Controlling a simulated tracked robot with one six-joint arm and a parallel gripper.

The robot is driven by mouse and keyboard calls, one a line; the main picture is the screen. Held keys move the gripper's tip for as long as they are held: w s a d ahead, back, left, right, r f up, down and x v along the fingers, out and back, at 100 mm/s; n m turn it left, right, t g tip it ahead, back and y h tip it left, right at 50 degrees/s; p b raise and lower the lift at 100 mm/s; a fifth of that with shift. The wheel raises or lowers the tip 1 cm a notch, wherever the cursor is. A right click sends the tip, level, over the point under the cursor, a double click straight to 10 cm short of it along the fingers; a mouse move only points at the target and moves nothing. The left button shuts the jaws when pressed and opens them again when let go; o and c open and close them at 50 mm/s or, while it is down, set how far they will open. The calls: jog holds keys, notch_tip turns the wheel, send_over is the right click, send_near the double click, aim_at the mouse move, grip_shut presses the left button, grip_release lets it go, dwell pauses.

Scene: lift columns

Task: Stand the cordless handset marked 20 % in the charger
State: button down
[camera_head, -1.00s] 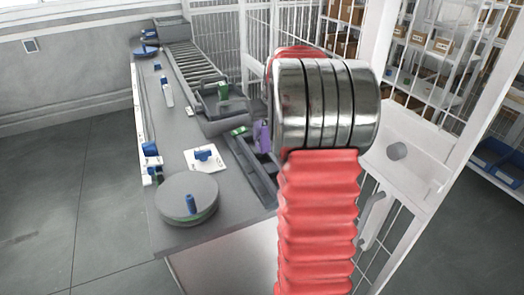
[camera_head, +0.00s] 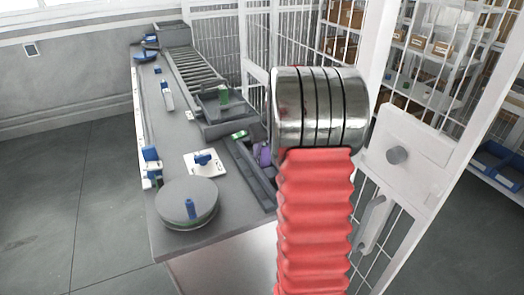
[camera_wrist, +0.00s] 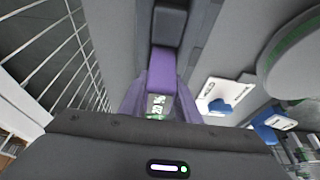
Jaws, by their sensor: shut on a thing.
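In the wrist view, my gripper (camera_wrist: 160,92) is shut on a handset (camera_wrist: 157,104) whose label reads 20 %. The label faces the camera between the two purplish fingers. A purple block (camera_wrist: 168,68) shows just beyond it; I cannot tell whether it is part of the handset. In the head view, purple (camera_head: 264,154) shows beside the long grey trough, partly hidden by my arm. I cannot tell for sure which thing is the charger. A white square plate (camera_head: 198,170) with a blue piece on it lies on the bench; it also shows in the wrist view (camera_wrist: 212,98).
A round grey turntable (camera_head: 178,210) with a blue piece stands at the bench's near end. The grey trough (camera_head: 254,180) runs along the right side. A roller conveyor (camera_head: 190,68) and a grey tray (camera_head: 212,110) lie behind. Wire fencing (camera_head: 240,35) borders the right.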

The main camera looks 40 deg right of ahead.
jog(key=c, duration=1.3)
grip_release()
jog(key=shift+c, duration=0.2)
jog(key=v, duration=1.2)
jog(key=shift+a, duration=0.15)
